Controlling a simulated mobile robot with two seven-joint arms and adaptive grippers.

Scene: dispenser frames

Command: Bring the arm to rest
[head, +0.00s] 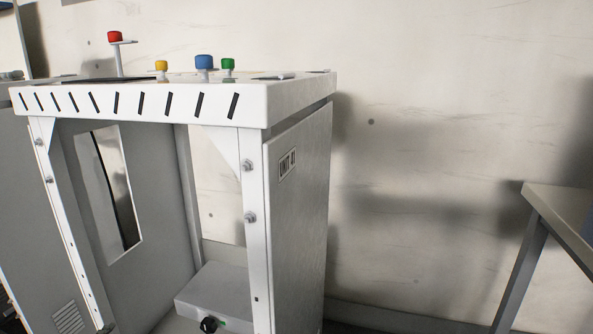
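Neither of my grippers shows in the head view, and no part of my arms is clearly seen. A white dispenser frame (255,200) stands left of centre, with a slotted front edge and an open front. On its top are a red button (115,36) on a raised stand, a yellow button (161,66), a blue button (204,62) and a green button (228,64).
A grey box (216,290) with a black knob (208,324) sits low inside the frame. A table (560,215) stands at the right edge. The pale wall (430,150) runs behind, with an open gap between frame and table. Another grey cabinet (25,200) is at the left.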

